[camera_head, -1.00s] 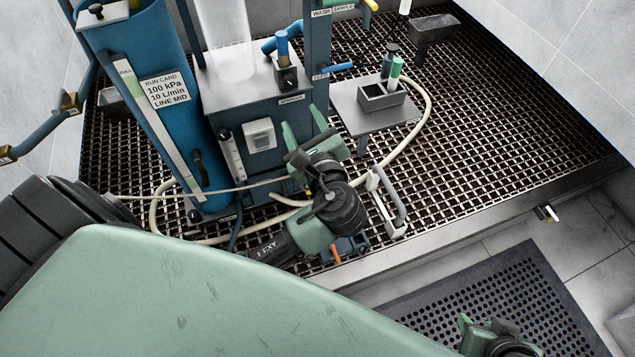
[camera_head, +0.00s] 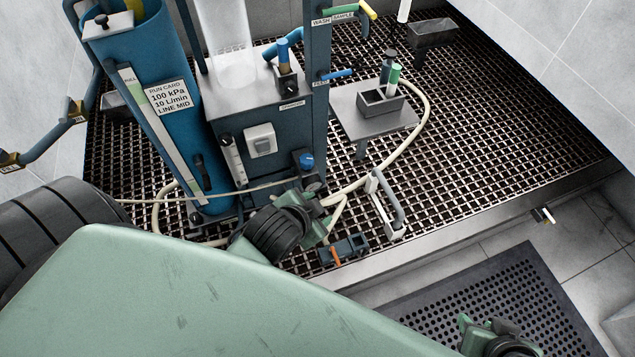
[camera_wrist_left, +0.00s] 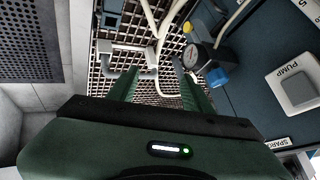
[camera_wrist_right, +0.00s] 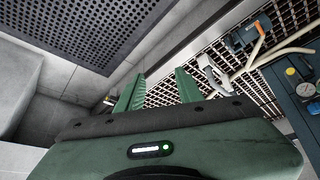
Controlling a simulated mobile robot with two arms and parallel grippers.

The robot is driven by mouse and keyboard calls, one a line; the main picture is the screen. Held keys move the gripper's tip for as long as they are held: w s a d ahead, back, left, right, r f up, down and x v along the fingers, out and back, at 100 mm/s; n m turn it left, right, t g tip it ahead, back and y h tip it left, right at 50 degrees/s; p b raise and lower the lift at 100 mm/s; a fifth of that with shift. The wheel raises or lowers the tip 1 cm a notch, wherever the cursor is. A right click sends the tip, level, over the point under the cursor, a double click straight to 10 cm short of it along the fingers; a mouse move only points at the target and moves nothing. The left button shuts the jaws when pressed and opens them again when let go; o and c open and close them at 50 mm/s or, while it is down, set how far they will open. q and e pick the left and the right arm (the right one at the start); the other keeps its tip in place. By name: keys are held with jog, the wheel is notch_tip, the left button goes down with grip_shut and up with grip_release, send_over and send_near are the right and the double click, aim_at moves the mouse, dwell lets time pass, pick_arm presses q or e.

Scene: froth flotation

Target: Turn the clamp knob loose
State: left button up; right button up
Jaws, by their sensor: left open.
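A black knob (camera_head: 102,20) stands on a pale block at the top of the blue column. A blue knob (camera_head: 306,160) sits low beside the grey cabinet and shows beside a gauge in the left wrist view (camera_wrist_left: 217,77). I cannot tell for sure which is the clamp knob. My left gripper (camera_head: 326,210) is below the blue knob, partly hidden by its wrist. In the left wrist view its fingers (camera_wrist_left: 160,88) are apart and empty, short of the gauge. My right gripper (camera_head: 480,328) is at the lower right; its fingers (camera_wrist_right: 158,88) are apart and empty.
A blue block with an orange lever (camera_head: 345,248) and a pale bracket with a grey handle (camera_head: 388,203) stand near the grating's front edge. A cream hose (camera_head: 424,115) loops over the grating. A stand (camera_head: 375,122) holds a small bin.

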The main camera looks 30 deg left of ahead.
pick_arm(q)
jog(key=shift+s+d+f+n+g+h+p, duration=0.15)
jog(key=shift+s+d+f+n+h+p, duration=0.15)
jog(key=shift+f+n+p, duration=0.4)
jog(key=shift+s+d+f+n+g+h+p, duration=0.15)
jog(key=shift+s+d+f+n+g+p, duration=0.2)
jog(key=shift+f, duration=0.55)
jog(key=shift+s+d+f+n+h+p, duration=0.25)
jog(key=shift+s+f+n+p, duration=0.25)
jog(key=shift+f, duration=0.3)
jog(key=shift+a, duration=0.1)
